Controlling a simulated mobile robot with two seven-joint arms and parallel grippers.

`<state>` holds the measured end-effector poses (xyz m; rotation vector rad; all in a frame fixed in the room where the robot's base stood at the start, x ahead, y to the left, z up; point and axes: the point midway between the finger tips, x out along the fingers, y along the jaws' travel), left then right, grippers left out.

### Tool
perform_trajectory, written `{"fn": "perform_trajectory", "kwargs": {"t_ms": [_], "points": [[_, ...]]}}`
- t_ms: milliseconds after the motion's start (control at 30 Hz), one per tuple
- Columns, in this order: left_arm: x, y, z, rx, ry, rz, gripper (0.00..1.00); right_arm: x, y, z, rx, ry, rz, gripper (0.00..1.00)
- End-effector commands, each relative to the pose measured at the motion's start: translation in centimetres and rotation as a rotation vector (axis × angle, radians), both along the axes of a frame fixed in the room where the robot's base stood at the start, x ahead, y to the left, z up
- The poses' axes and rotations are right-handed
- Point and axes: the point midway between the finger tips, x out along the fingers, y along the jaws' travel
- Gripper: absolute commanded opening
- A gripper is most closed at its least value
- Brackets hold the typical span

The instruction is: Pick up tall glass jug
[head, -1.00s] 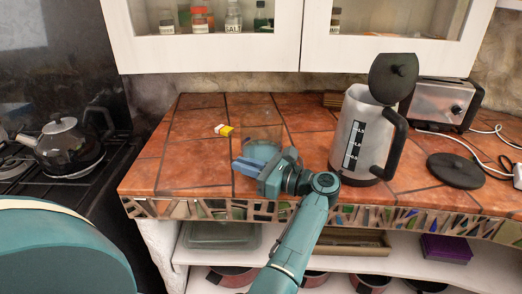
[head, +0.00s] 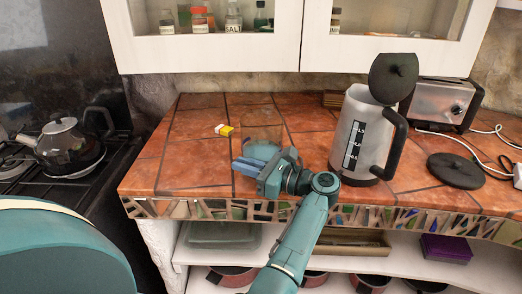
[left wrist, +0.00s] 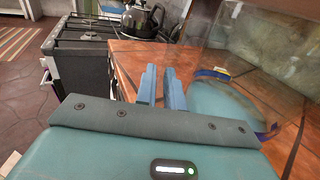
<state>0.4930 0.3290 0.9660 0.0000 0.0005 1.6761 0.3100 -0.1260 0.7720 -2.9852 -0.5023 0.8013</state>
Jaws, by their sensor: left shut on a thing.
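The tall glass jug (head: 262,131) is clear and faint in the head view, standing near the counter's front, left of the kettle. In the left wrist view the jug (left wrist: 262,50) fills the right side, with a blue band low on its wall. My left gripper (head: 240,166) is at the jug's near side, low down. In the left wrist view its two blue fingers (left wrist: 163,85) are close together, just left of the jug's wall, shut on the jug. The exact part held is hard to see in the clear glass. My right gripper is not in view.
A kettle with its black lid raised (head: 360,135) stands close to the right of my left wrist. A black round base (head: 456,171) and a toaster (head: 445,102) are farther right. White cabinets (head: 215,55) hang above.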

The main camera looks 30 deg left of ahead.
Motion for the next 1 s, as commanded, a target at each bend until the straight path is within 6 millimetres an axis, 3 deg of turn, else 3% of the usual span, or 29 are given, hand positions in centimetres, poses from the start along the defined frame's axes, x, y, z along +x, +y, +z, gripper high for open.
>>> {"fn": "perform_trajectory", "kwargs": {"t_ms": [367, 700, 1000], "points": [[0.1, 0.0, 1.4, 0.004, -0.011, -0.001, 0.00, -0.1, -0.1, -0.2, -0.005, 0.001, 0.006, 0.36], [0.0, 0.0, 7.6, 0.004, -0.013, 0.000, 0.00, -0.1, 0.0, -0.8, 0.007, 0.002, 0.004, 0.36], [0.0, 0.0, 10.3, 0.005, -0.008, -0.001, 0.00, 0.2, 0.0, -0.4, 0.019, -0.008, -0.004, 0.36]]}}
